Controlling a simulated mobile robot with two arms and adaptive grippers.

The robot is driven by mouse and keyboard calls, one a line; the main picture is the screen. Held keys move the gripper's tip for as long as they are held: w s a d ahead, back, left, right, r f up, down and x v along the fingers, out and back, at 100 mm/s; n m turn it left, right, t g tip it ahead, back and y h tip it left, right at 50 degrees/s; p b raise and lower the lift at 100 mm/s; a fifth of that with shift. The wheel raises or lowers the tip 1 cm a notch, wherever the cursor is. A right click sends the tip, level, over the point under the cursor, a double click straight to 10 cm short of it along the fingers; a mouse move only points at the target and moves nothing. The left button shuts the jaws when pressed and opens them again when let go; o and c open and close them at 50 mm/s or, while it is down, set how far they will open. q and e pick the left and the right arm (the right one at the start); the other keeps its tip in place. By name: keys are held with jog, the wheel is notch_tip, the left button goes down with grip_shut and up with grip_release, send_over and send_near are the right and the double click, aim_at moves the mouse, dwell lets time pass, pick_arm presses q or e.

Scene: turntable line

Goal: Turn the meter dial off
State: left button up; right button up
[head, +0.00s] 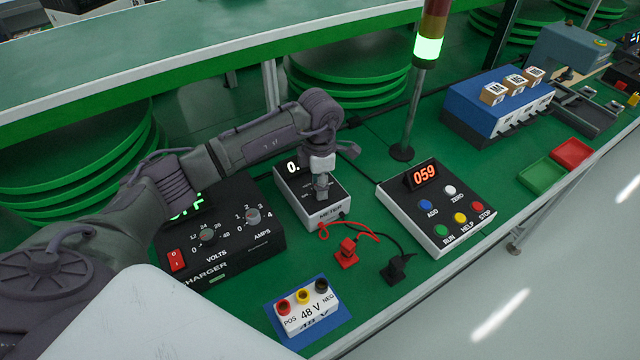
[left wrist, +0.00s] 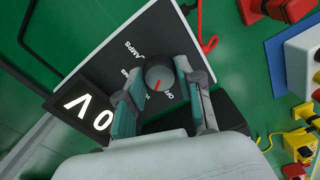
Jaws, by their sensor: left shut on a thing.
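The meter (head: 331,212) is a black-faced box with a white body, standing mid-bench in the head view. Its lit display shows "0." in part; my arm hides the rest. In the left wrist view the meter's face (left wrist: 112,55) carries AMPS and OFF labels. Its round grey dial (left wrist: 159,72) has a red pointer mark near the OFF label; I cannot tell whether it lines up exactly. My left gripper (head: 321,187) comes down onto the meter from above and is shut on the dial, one finger on each side. My right gripper is not in view.
The charger (head: 235,240) stands left of the meter, and a button box (head: 432,205) reading 059 stands right. Red and black plugs (head: 347,252) with leads lie in front. A 48 V terminal block (head: 308,312) sits near the front edge. A lamp pole (head: 415,110) rises behind.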

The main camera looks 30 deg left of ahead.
pick_arm(q)
jog(key=n, duration=0.4)
jog(key=shift+b, duration=0.3)
jog(key=shift+n, duration=2)
jog(key=o, duration=1.2)
jog(key=shift+c, duration=0.2)
notch_tip(320, 180, up, 12)
